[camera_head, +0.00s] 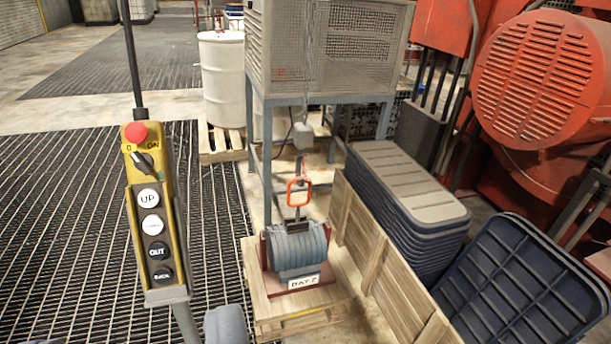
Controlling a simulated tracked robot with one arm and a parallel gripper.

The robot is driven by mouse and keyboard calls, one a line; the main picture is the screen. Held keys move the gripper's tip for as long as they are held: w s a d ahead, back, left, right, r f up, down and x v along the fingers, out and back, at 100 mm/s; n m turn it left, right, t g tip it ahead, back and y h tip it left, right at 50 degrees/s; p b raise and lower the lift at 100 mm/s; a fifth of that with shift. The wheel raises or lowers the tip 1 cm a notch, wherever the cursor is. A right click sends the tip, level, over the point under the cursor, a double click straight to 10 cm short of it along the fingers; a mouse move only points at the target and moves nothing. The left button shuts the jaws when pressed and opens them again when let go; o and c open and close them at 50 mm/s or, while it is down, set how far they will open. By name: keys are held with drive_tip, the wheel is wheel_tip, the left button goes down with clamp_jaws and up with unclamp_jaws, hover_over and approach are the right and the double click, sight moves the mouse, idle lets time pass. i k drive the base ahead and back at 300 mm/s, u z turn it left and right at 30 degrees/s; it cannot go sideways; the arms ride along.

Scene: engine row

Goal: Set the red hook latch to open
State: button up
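The red hook latch (290,193) is a small orange-red loop near the middle of the view. It hangs below a grey block (302,136) on a thin line. Its lower end meets a dark bracket on top of a grey ribbed drum (298,248), and the loop looks closed, but it is too small to tell how the latch is set. The drum sits on a dark red base with a label that seems to read "BAY 2". My gripper cannot be made out in this view.
A yellow pendant (136,210) with a red button, a switch and several push buttons stands close at left. The drum rests on a wooden pallet (262,303). A wooden crate wall (372,240), stacked blue trays (408,185) and red machinery (535,75) crowd the right.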

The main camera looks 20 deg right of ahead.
sight(307, 178)
drive_tip(key=k, duration=1.65)
drive_tip(key=u, duration=0.75)
drive_tip(key=i, duration=4.7)
